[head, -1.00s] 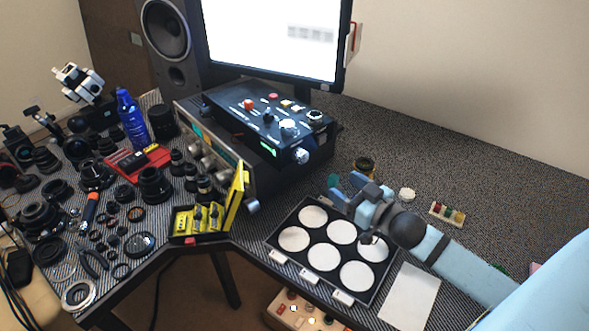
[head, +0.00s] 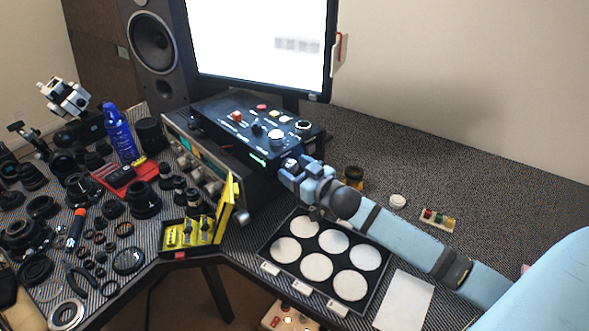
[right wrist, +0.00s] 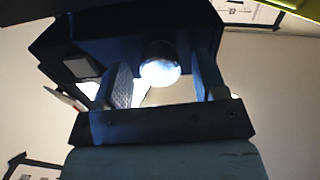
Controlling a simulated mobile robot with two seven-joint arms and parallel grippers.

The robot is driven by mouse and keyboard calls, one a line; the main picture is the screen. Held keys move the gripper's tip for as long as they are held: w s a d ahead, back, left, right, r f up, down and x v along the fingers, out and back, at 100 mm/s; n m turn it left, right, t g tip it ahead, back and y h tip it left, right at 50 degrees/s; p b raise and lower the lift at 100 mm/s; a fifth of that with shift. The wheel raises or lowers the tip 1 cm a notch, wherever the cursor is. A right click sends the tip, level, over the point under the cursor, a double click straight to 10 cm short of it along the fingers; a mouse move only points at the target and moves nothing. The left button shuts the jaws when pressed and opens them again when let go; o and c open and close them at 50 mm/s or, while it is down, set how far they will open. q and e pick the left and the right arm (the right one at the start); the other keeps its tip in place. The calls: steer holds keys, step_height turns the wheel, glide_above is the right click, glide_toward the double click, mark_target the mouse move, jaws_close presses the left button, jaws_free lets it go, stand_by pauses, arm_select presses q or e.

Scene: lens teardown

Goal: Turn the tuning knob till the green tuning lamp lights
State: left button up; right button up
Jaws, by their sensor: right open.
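A black control box (head: 232,128) with several knobs and buttons on top sits on a wider instrument. Its front-corner silver knob, probably the tuning knob (right wrist: 160,70), shows in the right wrist view as a bright round face between the two fingers. My right gripper (head: 290,168) is open at that corner, its fingers on either side of the knob with gaps visible. In the head view the gripper mostly hides this knob. A small green glowing strip (head: 258,160) shows on the box's front; I cannot tell whether it is the tuning lamp. My left gripper is out of view.
A monitor (head: 262,82) stands behind the box and a speaker (head: 152,47) at its left. A black tray with white discs (head: 350,284) lies below my right arm. A yellow case (head: 228,212) stands open. Lenses crowd the left bench.

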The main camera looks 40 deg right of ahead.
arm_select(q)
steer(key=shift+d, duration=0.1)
arm_select(e)
steer(key=shift+w, duration=0.2)
steer(key=c, duration=0.9)
